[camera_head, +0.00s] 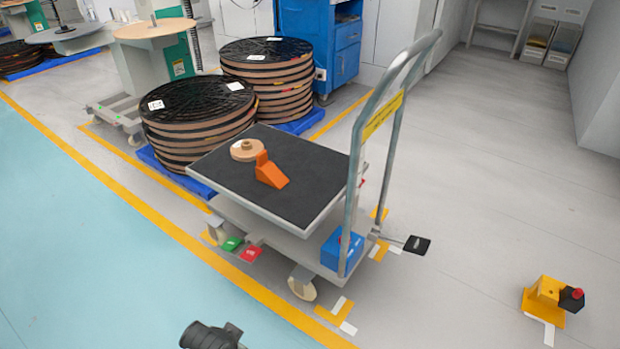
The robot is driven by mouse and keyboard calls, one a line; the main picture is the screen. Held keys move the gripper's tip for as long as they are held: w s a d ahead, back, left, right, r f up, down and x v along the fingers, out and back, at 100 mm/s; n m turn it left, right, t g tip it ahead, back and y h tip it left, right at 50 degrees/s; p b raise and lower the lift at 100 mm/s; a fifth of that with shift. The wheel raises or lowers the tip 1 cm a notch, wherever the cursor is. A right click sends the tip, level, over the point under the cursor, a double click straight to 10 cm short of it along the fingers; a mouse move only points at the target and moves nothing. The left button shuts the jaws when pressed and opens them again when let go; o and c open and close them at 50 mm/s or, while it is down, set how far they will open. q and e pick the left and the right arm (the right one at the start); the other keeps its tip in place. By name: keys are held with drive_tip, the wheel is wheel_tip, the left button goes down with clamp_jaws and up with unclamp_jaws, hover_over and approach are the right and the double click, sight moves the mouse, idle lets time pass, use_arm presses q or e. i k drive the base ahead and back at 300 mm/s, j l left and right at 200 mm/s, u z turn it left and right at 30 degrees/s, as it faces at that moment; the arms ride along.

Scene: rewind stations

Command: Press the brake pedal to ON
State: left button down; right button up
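The platform cart (310,160) stands on the grey floor beside the yellow line. Low at its near left side are a green pad (231,243) and a red pad (250,254), side by side near the wheels. A black pedal-like plate (417,244) sticks out on a bar at the cart's right side. I cannot tell which of these is the brake pedal, nor its state. A dark gripper (212,336), seemingly my left, shows at the bottom edge, apart from the cart. Its fingers are not clear. My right gripper is not in view.
An orange wedge (270,172) and a tan spool-like disc (247,150) lie on the cart's top. Stacked reels (198,112) stand close behind it. The teal floor (80,250) at left is clear.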

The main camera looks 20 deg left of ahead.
sight(247, 252)
drive_tip(key=u, duration=1.2)
drive_tip(key=i, duration=0.15)
